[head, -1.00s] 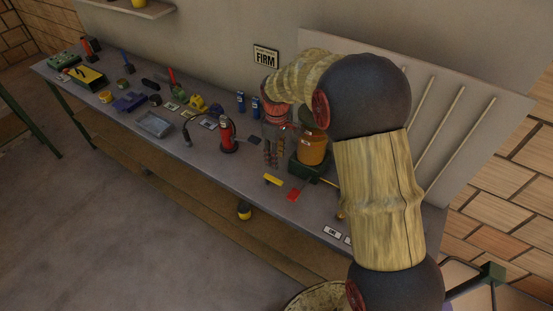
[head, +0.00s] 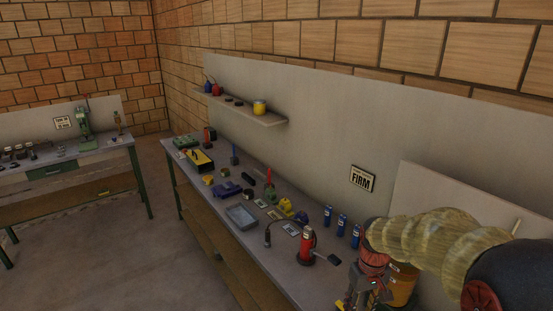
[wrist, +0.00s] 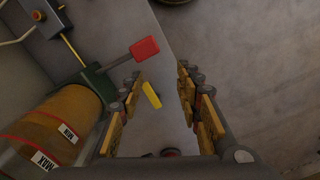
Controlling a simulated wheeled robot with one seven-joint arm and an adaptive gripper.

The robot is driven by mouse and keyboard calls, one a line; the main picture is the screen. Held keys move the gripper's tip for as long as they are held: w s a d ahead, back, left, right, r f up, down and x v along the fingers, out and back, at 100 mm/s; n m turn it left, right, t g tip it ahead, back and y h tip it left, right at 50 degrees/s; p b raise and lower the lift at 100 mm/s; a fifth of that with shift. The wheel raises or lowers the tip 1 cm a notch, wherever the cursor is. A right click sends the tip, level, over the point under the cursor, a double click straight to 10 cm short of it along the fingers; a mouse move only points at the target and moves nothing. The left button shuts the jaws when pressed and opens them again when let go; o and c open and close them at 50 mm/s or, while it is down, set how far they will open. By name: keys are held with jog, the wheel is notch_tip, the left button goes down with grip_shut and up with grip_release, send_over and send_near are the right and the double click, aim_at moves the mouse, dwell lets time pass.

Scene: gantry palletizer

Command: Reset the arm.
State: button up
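My gripper (wrist: 160,96) is open in the wrist view, with one finger on each side and nothing held between the tips. It points down over the workbench edge. A yellow tab (wrist: 151,95) shows below, in the gap between the fingers, apart from them. In the head view my gripper (head: 362,292) is low at the right, small and partly cut off by the frame edge, in front of an orange jar (head: 401,287). My arm comes in from the right.
The workbench (head: 215,228) holds several tools, including a red cylinder (head: 307,246) and a grey tray (head: 241,216). In the wrist view a jar with MIN and MAX labels (wrist: 48,135) and a red paddle (wrist: 145,49) are close on the left. Open floor (wrist: 255,70) is at right.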

jog(key=s+a+r+m+t+b, duration=0.1)
jog(key=s+r, duration=0.4)
jog(key=s, duration=0.5)
jog(key=s+a+r+m+t+b, duration=0.1)
jog(key=s+a+r+t+b, duration=0.2)
jog(key=s, duration=0.6)
notch_tip(320, 180, up, 2)
jog(key=t+b, duration=0.2)
jog(key=b, duration=0.1)
jog(key=shift+s+r, duration=0.2)
jog(key=shift+s, duration=0.15)
jog(key=shift+a, duration=0.1)
dwell(0.4)
